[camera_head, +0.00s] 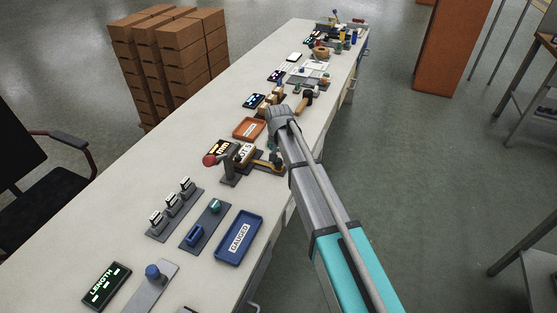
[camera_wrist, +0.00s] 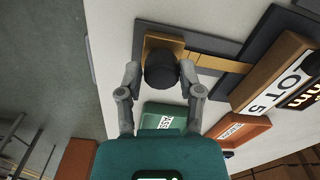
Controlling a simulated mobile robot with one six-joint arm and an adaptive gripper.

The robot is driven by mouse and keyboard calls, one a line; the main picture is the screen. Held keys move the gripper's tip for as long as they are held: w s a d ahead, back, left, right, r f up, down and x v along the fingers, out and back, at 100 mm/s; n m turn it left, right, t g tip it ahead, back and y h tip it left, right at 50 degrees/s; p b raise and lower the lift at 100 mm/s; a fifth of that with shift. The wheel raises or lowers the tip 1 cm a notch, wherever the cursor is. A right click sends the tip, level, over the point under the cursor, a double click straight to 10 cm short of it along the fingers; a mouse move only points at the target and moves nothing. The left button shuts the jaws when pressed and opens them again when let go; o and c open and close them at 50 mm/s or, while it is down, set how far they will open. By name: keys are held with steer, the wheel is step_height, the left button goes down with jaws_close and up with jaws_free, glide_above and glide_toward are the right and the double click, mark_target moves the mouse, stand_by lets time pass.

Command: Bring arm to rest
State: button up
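My arm (camera_head: 318,190) reaches out over the long table (camera_head: 130,205) from the right, elbow bent up. My gripper (camera_wrist: 159,72) shows in the wrist view with its two fingers spread apart. A round black knob (camera_wrist: 161,70) on a brass plate (camera_wrist: 150,45) lies between or just beyond the fingertips. I cannot tell whether the fingers touch it; nothing looks lifted.
A block marked LOT 5 (camera_wrist: 280,75) stands beside the knob. A green tray (camera_wrist: 165,112) and an orange tray (camera_wrist: 242,130) are close by. A blue tray (camera_head: 239,238), switches (camera_head: 172,210) and a red-knobbed lever (camera_head: 210,160) stand on the table. Open floor (camera_head: 420,200) lies right.

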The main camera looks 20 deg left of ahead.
steer(key=o, duration=0.4)
steer(key=shift+d, duration=0.2)
steer(key=shift+a, duration=0.1)
